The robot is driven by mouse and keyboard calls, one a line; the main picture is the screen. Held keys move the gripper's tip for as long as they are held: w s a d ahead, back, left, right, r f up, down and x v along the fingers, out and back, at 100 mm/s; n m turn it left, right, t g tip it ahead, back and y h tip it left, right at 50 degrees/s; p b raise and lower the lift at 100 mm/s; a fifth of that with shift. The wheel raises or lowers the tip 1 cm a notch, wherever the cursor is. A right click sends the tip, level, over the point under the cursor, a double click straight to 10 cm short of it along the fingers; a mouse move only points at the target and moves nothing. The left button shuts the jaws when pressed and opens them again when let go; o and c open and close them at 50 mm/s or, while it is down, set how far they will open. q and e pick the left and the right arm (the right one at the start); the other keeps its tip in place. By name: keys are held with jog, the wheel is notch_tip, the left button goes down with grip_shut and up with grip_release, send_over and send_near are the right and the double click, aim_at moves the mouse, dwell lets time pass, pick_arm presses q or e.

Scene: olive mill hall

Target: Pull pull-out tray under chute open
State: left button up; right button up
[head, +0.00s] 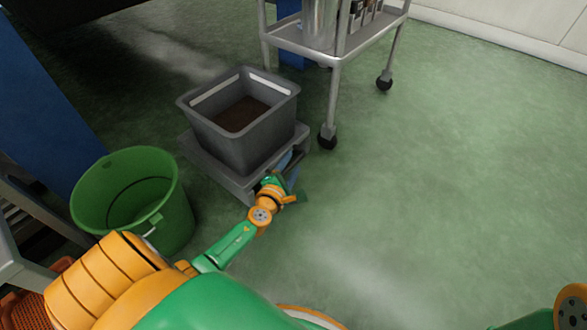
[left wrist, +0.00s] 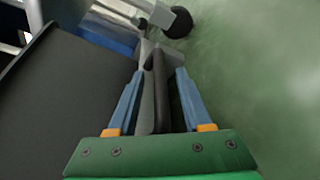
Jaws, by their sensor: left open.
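The pull-out tray (head: 222,172) is a low grey slab near the floor, with a grey bin of dark brown material on it. A dark bar handle (left wrist: 158,85) runs along its edge, and in the head view it is mostly hidden by my gripper. My left gripper (head: 289,172) is at the tray's near right edge. In the left wrist view its blue fingers (left wrist: 159,75) are open, one on each side of the handle, with visible gaps. A dark flat surface (left wrist: 65,100) fills the left of that view. My right gripper is not in view.
The grey bin (head: 240,146) stands on the tray. A green bucket (head: 165,215) stands to the left, close to my left arm. A wheeled metal cart (head: 338,58) stands behind, its near caster (head: 327,137) close to the tray. The green floor (head: 430,190) to the right is clear.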

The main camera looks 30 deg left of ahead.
pick_arm(q)
jog(key=shift+w, duration=0.35)
grip_shut()
jog(key=shift+f, duration=0.1)
dwell(1.1)
